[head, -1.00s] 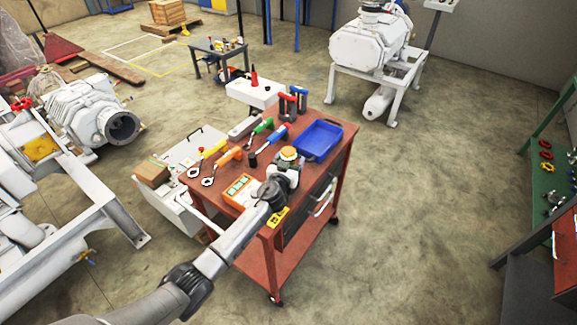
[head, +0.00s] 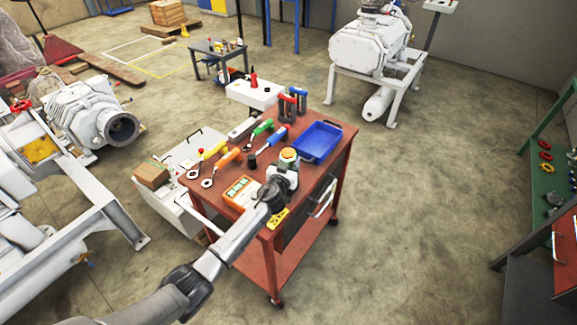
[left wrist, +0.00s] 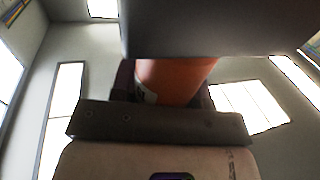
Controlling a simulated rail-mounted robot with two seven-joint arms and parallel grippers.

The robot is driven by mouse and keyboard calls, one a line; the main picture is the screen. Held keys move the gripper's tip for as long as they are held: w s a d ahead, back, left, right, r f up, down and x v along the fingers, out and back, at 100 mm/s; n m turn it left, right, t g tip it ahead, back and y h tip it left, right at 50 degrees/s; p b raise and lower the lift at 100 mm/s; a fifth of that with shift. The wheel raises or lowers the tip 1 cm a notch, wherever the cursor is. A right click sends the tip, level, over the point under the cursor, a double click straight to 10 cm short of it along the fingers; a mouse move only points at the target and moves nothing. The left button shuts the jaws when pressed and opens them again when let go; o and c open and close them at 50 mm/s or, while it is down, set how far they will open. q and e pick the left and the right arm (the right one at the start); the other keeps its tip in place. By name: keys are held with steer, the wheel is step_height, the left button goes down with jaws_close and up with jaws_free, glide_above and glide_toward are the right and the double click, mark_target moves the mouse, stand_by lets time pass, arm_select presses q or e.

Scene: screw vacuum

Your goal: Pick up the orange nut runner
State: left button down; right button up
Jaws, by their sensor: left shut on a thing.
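My left gripper (head: 287,166) is over the near right part of the red cart top, reaching in from the left in the head view. A short cylinder with an orange top, the orange nut runner (head: 288,154), sits between its fingers. In the left wrist view the orange body (left wrist: 178,80) shows between the dark finger parts (left wrist: 165,100), with the gripper shut on it. Its lower part is hidden by the gripper, and I cannot tell whether it touches the cart. My right gripper is not in view.
The red cart (head: 335,140) carries a blue tray (head: 318,140), an orange-handled wrench (head: 229,158), other coloured hand tools, an orange-and-white box (head: 240,191) and a yellow item (head: 278,217) near the front edge. A white pump (head: 370,55) stands behind. Floor right of the cart is clear.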

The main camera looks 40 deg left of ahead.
mark_target(290, 148)
arm_select(q)
steer(key=shift+r, duration=0.1)
step_height(290, 148, up, 8)
steer(key=p, duration=0.3)
steer(key=shift+r+p, duration=0.15)
steer(key=shift+p, duration=0.2)
steer(key=shift+r, duration=0.8)
steer(key=shift+d, duration=0.1)
